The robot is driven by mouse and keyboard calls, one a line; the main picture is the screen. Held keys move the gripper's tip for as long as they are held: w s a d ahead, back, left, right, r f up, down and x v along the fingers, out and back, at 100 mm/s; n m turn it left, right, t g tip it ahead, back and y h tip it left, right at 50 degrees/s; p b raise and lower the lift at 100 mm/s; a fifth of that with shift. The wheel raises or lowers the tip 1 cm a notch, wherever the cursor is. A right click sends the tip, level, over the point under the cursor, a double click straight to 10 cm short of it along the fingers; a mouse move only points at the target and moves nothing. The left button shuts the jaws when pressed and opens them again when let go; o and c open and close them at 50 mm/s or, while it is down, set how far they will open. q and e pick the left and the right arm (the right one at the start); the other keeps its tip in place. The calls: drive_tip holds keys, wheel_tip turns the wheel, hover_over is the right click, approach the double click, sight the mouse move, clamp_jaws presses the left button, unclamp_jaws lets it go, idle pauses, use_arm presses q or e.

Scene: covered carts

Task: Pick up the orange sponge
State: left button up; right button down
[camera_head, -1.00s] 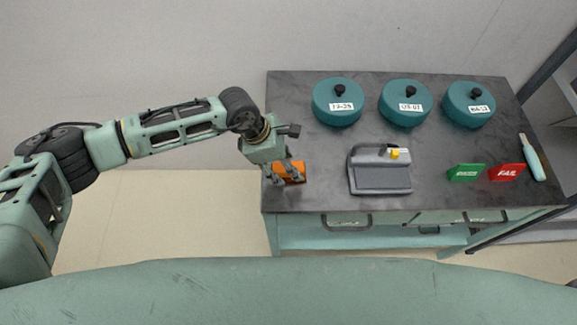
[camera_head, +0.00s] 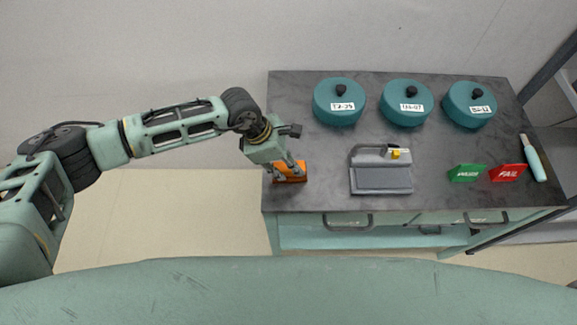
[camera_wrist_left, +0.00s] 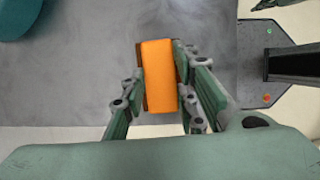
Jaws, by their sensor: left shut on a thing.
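The orange sponge (camera_head: 291,168) is a small orange block with a dark brown layer, at the left front corner of the dark cart top. In the left wrist view the sponge (camera_wrist_left: 160,75) sits between the two fingers, with a finger against each long side. My left gripper (camera_head: 287,172) is shut on it, reaching down from the left; the same gripper (camera_wrist_left: 159,88) shows in the wrist view. I cannot tell whether the sponge is lifted off the cart top. My right gripper is not in view.
Three teal lidded pots stand along the back, the nearest one (camera_head: 338,104) at left. A grey device (camera_head: 382,178) stands right of the sponge. A green sign (camera_head: 466,173), a red sign (camera_head: 507,173) and a pale-handled tool (camera_head: 534,160) are at right. The cart top (camera_head: 322,190) is bare between sponge and device.

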use_arm(q)
drive_tip(key=shift+r, duration=0.1)
drive_tip(key=shift+r+b, duration=0.35)
drive_tip(key=shift+r, duration=0.2)
wheel_tip(320, 180, up, 3)
drive_tip(key=shift+w+f+b, duration=0.1)
drive_tip(key=shift+f+b, duration=0.1)
drive_tip(key=shift+b, duration=0.5)
drive_tip(key=s+d+r+b, duration=0.3)
drive_tip(key=s+d+r, duration=0.4)
drive_tip(key=d, duration=0.2)
drive_tip(key=shift+s+b, duration=0.3)
drive_tip(key=shift+s, duration=0.1)
